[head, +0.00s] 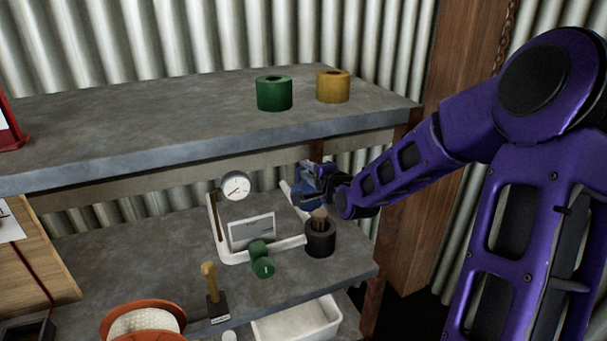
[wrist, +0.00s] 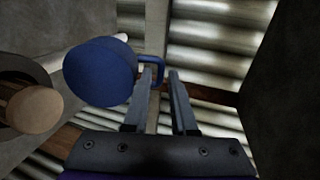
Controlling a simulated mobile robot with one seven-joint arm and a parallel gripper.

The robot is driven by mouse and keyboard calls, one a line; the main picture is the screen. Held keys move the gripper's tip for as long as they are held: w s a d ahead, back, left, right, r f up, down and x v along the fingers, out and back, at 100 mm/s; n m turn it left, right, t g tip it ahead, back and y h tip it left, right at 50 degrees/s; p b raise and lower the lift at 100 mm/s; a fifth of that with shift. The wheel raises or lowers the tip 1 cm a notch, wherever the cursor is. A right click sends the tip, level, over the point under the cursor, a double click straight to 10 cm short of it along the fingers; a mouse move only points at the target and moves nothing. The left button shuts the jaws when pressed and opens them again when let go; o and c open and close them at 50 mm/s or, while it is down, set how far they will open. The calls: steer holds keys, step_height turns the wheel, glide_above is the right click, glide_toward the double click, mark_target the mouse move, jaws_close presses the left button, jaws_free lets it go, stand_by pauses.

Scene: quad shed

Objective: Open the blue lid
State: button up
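The blue lid (wrist: 98,72) shows in the wrist view as a round, thick blue disc with a small blue loop handle (wrist: 153,60) on its right side. In the head view the blue part (head: 308,184) is mostly hidden by my gripper, at the right end of the white pipe frame. My gripper (wrist: 161,74) is open, with a gap between its two fingers. The loop handle is at the fingertips, and its right bar appears in line with the gap. I cannot tell if the fingers touch it.
A dark cup (head: 320,241) with a brown-tipped tool stands just below my gripper. A gauge (head: 235,187) and green valve (head: 262,262) are on the white pipe frame. The upper shelf (head: 180,115) overhangs close above. A wooden post (head: 403,220) stands to the right.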

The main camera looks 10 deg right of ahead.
mark_target(304, 169)
steer(key=shift+x, duration=1.55)
steer(key=shift+c, duration=0.2)
jaws_close()
